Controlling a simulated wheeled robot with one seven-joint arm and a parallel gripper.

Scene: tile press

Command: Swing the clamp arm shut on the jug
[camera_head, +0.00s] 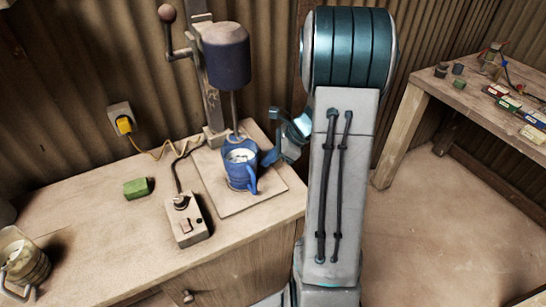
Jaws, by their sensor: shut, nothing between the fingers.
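The blue jug (240,171) stands upright on the base board (262,198) under the press head, with pale contents inside and its handle toward the front. My gripper (272,150) is shut and empty. It is just right of the jug, close to its rim, partly hidden behind my own arm. Blue parts crowd together between jug and gripper. I cannot tell the clamp arm apart from them, nor whether anything touches.
The press head (226,54) hangs above the jug on a post, with a ball-ended lever (167,14). A control box (186,220), green block (138,188) and glass mug (22,262) are on the bench (85,215). Another table (433,95) with small items stands at right.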

